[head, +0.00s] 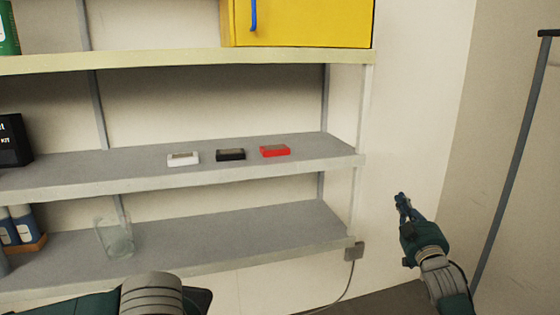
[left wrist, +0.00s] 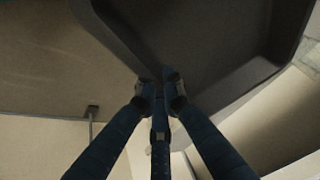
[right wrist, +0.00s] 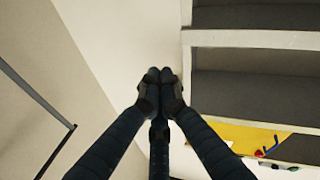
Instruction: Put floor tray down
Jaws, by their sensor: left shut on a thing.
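The floor tray (left wrist: 190,40) is dark grey with raised, angled edges and fills the top of the left wrist view. My left gripper (left wrist: 160,88) is shut on its near edge. In the head view only my left arm shows at the bottom, with a small dark corner beside it that may be the tray; the left fingertips are hidden there. My right gripper (head: 402,203) is raised in front of the white wall, right of the shelves. In the right wrist view its fingertips (right wrist: 160,78) meet with nothing between them.
A shelf unit (head: 230,175) stands ahead. Its middle shelf holds white (head: 183,159), black (head: 231,155) and red (head: 275,151) small boxes. A clear glass container (head: 115,238) stands on the lower shelf. A yellow cabinet (head: 310,25) sits on top. A grey pole (head: 515,160) is at right.

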